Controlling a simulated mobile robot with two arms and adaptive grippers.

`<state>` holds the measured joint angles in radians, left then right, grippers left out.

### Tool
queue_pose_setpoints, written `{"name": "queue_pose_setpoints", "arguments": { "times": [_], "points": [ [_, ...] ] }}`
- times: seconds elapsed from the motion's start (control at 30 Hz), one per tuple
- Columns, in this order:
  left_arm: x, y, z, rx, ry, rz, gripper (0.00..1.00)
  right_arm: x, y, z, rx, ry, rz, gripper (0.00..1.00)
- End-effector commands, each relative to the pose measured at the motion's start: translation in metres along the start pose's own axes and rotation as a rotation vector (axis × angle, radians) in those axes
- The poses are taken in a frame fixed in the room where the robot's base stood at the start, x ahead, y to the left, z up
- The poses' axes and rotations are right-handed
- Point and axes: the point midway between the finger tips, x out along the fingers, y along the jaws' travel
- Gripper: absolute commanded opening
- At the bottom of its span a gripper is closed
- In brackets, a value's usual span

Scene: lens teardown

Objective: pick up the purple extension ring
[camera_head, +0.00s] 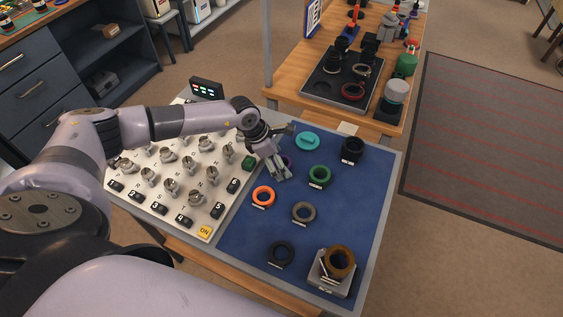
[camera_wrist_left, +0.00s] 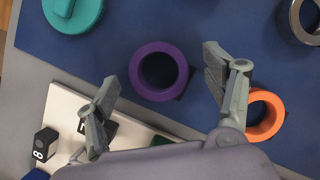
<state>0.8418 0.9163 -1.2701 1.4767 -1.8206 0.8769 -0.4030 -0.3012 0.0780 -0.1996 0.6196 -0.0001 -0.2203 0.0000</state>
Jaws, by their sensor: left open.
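The purple extension ring (camera_wrist_left: 140,76) lies flat on the blue mat (camera_wrist_left: 232,25) in the left wrist view. My left gripper (camera_wrist_left: 160,78) is open, with one finger on each side of the ring and gaps between fingers and ring. In the head view my left gripper (camera_head: 279,172) hangs over the upper left of the mat and hides most of the purple ring (camera_head: 288,161); only a sliver shows. My right gripper is in neither view.
An orange ring (camera_head: 256,197) lies close to the left gripper. A green ring (camera_head: 319,185), a teal disc (camera_head: 307,131), a grey-brown ring (camera_head: 295,212) and black rings also lie on the mat. A white panel (camera_head: 193,211) with knobs adjoins at left.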

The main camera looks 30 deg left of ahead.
Motion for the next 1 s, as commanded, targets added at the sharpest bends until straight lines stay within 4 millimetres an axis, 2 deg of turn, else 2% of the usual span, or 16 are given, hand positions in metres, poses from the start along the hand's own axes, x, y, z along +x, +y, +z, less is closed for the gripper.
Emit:
{"name": "queue_pose_setpoints", "arguments": {
  "times": [0.27, 1.0],
  "points": [
    [0.0038, 0.0001, -0.0004, 0.001, 0.0, 0.0, 0.75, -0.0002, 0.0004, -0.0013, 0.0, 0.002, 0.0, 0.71],
    [0.0029, 0.0007, 0.0001, 0.0, -0.001, 0.001, 0.27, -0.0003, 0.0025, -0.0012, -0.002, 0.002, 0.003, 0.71]
  ]
}}
